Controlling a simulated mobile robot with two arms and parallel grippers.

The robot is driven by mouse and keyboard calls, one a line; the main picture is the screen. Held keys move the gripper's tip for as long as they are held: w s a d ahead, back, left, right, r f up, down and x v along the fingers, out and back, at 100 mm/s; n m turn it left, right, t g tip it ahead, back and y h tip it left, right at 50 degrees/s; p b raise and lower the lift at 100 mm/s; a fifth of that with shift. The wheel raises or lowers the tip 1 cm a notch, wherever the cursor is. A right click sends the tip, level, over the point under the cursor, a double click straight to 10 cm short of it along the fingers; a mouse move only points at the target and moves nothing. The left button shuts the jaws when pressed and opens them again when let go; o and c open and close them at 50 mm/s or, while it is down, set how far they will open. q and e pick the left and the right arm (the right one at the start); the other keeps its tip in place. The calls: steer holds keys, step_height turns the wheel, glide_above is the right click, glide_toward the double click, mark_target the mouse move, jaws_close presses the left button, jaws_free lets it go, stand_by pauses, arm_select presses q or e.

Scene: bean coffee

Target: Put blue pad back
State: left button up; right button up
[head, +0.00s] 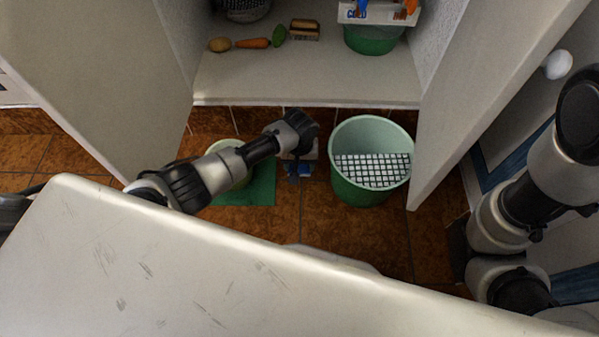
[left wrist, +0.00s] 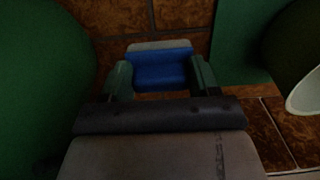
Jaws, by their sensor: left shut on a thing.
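The blue pad (left wrist: 160,72) sits between the two fingers of my left gripper (left wrist: 162,82) in the left wrist view, with a pale grey layer along its far edge. The gripper is shut on it. In the head view my left gripper (head: 299,168) points down over the tiled floor, between a green mat and a green bucket. Only a small dark blue patch shows there, and the wrist hides the rest. Whether the pad touches the floor I cannot tell. My right gripper is not in view.
The green bucket (head: 345,186) with a black-and-white grid inside stands close right of the gripper. The green mat (head: 262,188) bears a pale green container (head: 241,178). A cabinet shelf (head: 300,84) holds several items. A white worktop (head: 150,270) fills the front.

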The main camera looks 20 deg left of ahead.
mark_target(299, 168)
arm_select(q)
step_height(299, 168, down, 4)
steer(key=b, duration=0.3)
steer(key=shift+r, duration=0.1)
steer(key=shift+r, duration=0.1)
steer(key=shift+f, duration=0.2)
steer(key=o, duration=0.9)
